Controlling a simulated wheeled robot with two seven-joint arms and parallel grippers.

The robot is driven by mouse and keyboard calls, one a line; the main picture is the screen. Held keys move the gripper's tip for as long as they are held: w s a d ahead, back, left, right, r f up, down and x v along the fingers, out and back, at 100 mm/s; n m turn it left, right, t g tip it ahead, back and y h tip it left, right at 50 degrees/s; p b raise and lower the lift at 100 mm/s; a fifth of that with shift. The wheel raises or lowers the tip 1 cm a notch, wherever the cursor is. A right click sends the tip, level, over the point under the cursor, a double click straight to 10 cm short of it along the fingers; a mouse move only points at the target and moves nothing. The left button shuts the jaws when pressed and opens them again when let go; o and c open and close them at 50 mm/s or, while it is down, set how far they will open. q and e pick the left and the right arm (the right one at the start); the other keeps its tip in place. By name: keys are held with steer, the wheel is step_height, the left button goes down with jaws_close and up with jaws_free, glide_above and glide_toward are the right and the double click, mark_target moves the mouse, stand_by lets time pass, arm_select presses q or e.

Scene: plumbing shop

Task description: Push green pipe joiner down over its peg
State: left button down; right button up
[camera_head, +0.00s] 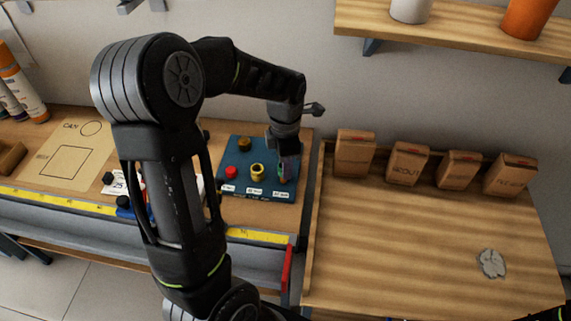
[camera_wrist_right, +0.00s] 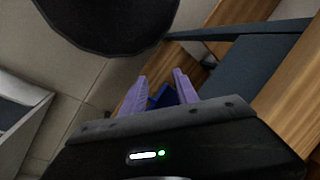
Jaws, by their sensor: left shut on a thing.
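The blue peg board (camera_head: 231,158) lies on the workbench, with a red piece (camera_head: 231,172), a yellow piece (camera_head: 257,171) and a dark yellow piece (camera_head: 245,144) on it. My left gripper (camera_head: 287,168) points down over the right side of the board and is shut. A small bit of green, the pipe joiner (camera_head: 282,180), shows at its fingertips, low over the board. The fingers hide most of the joiner and its peg, so I cannot tell how far down it sits. In the right wrist view my right gripper (camera_wrist_right: 160,88) has its purple fingers apart, with no held thing visible.
Brown paper bags (camera_head: 409,163) stand along the back of the wooden bench (camera_head: 400,245) at right, with a grey lump (camera_head: 492,263) in front. A shelf (camera_head: 450,35) overhangs behind. A paper template (camera_head: 69,153) lies at left. My left arm hides the bench's middle.

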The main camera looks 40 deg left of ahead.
arm_select(q)
steer(key=shift+f, duration=0.2)
stand_by(0.4)
steer(key=shift+f+b, duration=0.9)
steer(key=shift+f, duration=0.1)
steer(key=c, duration=1.1)
jaws_free()
step_height(320, 180, up, 8)
steer(key=shift+f+b, duration=0.1)
steer(key=shift+b, duration=0.4)
